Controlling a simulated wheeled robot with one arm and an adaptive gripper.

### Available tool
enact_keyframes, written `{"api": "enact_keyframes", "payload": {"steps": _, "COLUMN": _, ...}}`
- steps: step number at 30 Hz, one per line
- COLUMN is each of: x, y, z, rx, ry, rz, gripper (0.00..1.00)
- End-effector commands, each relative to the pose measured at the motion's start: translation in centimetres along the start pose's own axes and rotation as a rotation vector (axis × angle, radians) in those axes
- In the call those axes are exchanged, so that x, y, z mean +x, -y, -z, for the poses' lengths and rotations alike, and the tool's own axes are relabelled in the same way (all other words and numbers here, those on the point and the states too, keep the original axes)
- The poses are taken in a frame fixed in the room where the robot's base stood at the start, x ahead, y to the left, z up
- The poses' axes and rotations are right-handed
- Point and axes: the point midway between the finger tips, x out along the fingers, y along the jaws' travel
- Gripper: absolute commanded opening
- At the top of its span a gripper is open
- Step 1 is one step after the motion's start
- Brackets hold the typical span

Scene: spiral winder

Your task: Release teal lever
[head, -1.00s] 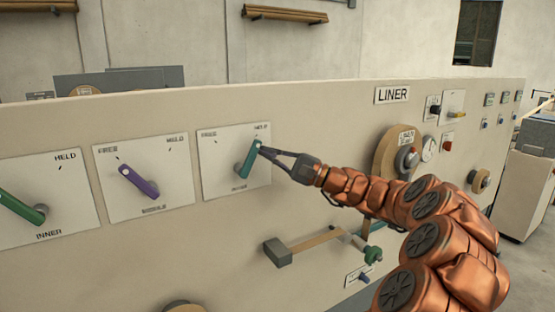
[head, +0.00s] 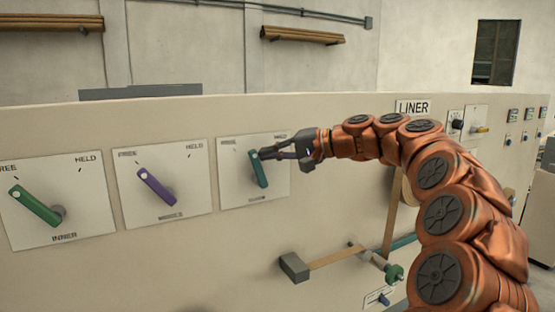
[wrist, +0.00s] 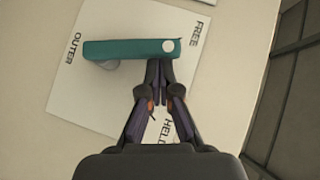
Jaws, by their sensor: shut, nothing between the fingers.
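The teal lever (head: 259,170) sits on the white plate (head: 279,187) marked OUTER, right of the other two levers. It stands near upright, its tip leaning slightly left toward FREE. In the wrist view the teal lever (wrist: 125,49) lies across the upper part, with a white dot at its tip end. My gripper (head: 265,154) is shut and empty. Its fingertips (wrist: 159,66) are against or very close to the lever's HELD side, near the tip; contact is not certain. The FREE mark beside the lever is hard to read in the head view.
A purple lever (head: 156,187) and a green lever (head: 35,206) on neighbouring plates both lean left toward FREE. A grey block with a tan strip (head: 294,267) juts out below the teal lever's plate.

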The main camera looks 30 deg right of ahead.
Motion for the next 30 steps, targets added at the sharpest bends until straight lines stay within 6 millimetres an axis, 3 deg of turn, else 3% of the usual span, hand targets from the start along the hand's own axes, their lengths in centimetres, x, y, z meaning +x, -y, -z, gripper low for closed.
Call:
{"api": "enact_keyframes", "payload": {"steps": 12, "x": 1.3, "y": 0.7, "z": -1.4, "rx": -0.181, "ry": 0.001, "rz": -0.179, "gripper": 0.0}}
{"api": "enact_keyframes", "payload": {"steps": 30, "x": 1.8, "y": 0.8, "z": -1.8, "rx": -0.223, "ry": 0.006, "rz": -0.224, "gripper": 0.0}}
